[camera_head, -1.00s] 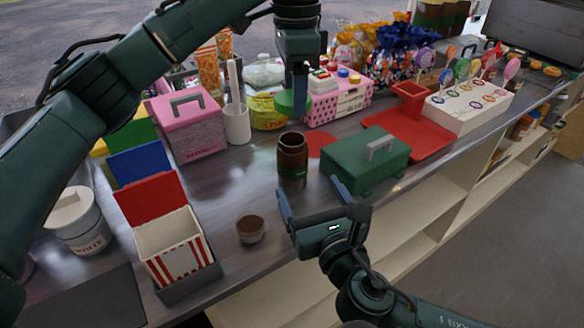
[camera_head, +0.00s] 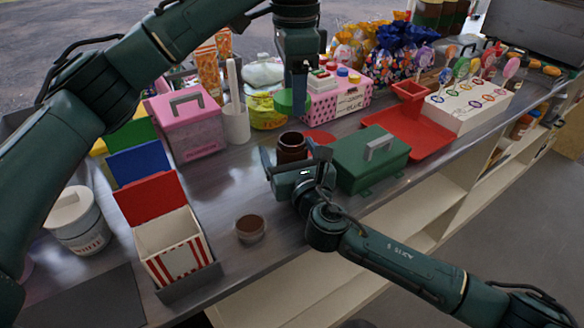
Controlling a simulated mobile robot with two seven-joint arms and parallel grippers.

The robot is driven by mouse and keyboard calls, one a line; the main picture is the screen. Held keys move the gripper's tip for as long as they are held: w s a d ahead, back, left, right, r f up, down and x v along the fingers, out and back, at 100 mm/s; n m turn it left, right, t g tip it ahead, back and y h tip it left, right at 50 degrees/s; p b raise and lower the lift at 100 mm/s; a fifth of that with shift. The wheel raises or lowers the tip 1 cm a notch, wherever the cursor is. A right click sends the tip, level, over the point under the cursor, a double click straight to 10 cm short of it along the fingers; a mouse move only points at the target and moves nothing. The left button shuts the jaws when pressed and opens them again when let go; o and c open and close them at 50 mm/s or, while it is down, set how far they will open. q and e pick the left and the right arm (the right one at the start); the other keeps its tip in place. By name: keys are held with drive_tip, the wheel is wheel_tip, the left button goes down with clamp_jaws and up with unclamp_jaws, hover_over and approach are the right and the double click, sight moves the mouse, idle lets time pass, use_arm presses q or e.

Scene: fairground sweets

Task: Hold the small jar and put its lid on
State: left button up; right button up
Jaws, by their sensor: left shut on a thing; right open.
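The small jar (camera_head: 291,146) is dark brown with an open top and stands upright on the counter; its lower part is hidden behind my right gripper. My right gripper (camera_head: 296,164) is open, low at the jar, with its fingers on either side of it; I cannot tell whether they touch it. My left gripper (camera_head: 297,92) points down above and behind the jar. It is shut on a round green lid (camera_head: 285,101), held in the air apart from the jar.
A green box with a grey handle (camera_head: 370,160) stands close right of the jar. A small brown-filled cup (camera_head: 250,228) is in front. A red disc (camera_head: 320,137) lies behind the jar. A white cylinder (camera_head: 236,122) and pink box (camera_head: 187,124) stand left.

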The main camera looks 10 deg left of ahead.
drive_tip(key=c, duration=1.5)
use_arm(q)
hover_over(294, 138)
drive_tip(key=shift+f, duration=2.5)
drive_tip(key=shift+f, duration=0.9)
drive_tip(key=shift+f, duration=0.5)
drive_tip(key=o, duration=0.5)
use_arm(e)
clamp_jaws()
use_arm(q)
drive_tip(key=o, duration=0.5)
drive_tip(key=shift+c, duration=0.2)
